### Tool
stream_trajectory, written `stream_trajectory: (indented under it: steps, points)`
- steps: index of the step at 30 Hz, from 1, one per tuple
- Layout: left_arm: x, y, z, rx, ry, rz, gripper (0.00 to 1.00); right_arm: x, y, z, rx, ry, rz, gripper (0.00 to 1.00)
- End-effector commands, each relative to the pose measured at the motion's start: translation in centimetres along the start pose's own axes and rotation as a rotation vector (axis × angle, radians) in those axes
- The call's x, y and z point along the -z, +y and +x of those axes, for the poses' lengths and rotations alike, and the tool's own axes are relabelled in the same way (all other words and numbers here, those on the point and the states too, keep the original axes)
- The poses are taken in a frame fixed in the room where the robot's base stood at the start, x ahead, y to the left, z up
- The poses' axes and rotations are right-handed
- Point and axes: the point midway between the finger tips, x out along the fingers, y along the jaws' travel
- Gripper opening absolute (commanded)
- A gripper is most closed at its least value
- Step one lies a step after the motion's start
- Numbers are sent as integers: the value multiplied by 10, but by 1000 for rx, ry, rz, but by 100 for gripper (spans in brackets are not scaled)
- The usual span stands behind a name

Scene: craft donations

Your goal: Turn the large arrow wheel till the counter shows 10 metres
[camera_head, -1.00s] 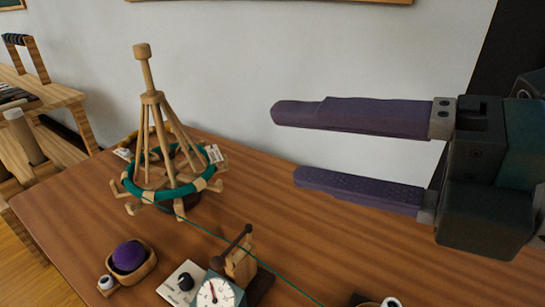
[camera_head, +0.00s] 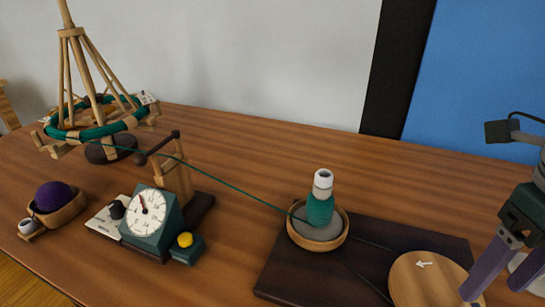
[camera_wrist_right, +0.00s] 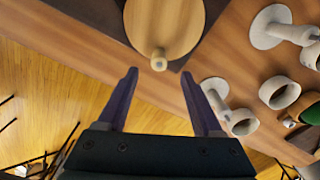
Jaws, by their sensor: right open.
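The large arrow wheel (camera_head: 418,285) is a pale wooden disc with a white arrow, on a dark board at the front right of the table. In the right wrist view the wheel (camera_wrist_right: 168,28) has a small knob (camera_wrist_right: 158,60) near its edge. The counter (camera_head: 146,211) is a teal box with a white dial; its red needle leans up and left, and its numbers are too small to read. My right gripper (camera_head: 492,290) is open and empty, pointing down beside the wheel's right edge. In the wrist view the knob lies just beyond the fingertips, roughly between them. My left gripper is out of view.
A green yarn runs from the wooden skein winder (camera_head: 88,80) past the counter to a teal bobbin (camera_head: 321,208) in a round wooden bowl (camera_head: 290,232). A purple ball (camera_head: 52,196) sits at left. White spools and rings (camera_wrist_right: 280,92) lie right of the wheel in the wrist view.

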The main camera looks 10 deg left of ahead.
Motion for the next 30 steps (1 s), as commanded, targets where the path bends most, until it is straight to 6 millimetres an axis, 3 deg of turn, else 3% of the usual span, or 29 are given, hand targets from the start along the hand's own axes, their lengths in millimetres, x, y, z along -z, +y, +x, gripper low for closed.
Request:
stream_trajectory:
  steps: [16, 30]
  points:
    - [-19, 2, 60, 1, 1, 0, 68, 0, 1, 72, -3, 0, -1, 68]
    - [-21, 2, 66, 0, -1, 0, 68, 0, 1, 79, -4, 0, -1, 66]
